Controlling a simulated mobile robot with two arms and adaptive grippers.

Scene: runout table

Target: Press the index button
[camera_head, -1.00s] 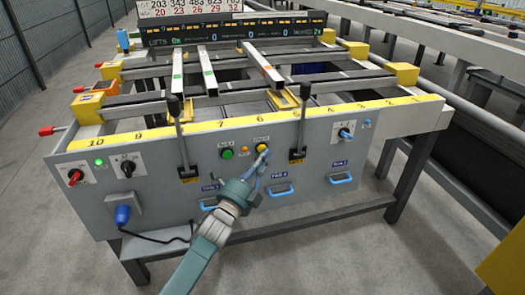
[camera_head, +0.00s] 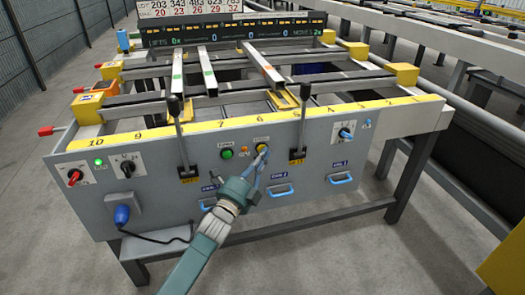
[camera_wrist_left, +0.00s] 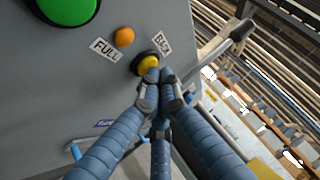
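A yellow round button (camera_head: 262,144) with a dark collar sits on the grey front panel (camera_head: 220,183). It also shows in the left wrist view (camera_wrist_left: 149,63), with a small white label beside it that I cannot read surely. My left gripper (camera_head: 263,155) has its blue fingers brought together, with nothing between them. In the left wrist view the fingertips (camera_wrist_left: 160,76) are at the lower edge of the yellow button and hide a little of it. I cannot tell whether they touch it. My right gripper is not in view.
A green button (camera_head: 227,154) and a small orange one (camera_wrist_left: 124,37) labelled FULL sit left of the yellow button. Black levers (camera_head: 179,135) (camera_head: 301,122) stand on both sides. Blue handles (camera_head: 281,191) lie below. A rotary switch (camera_head: 346,132) is at the right.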

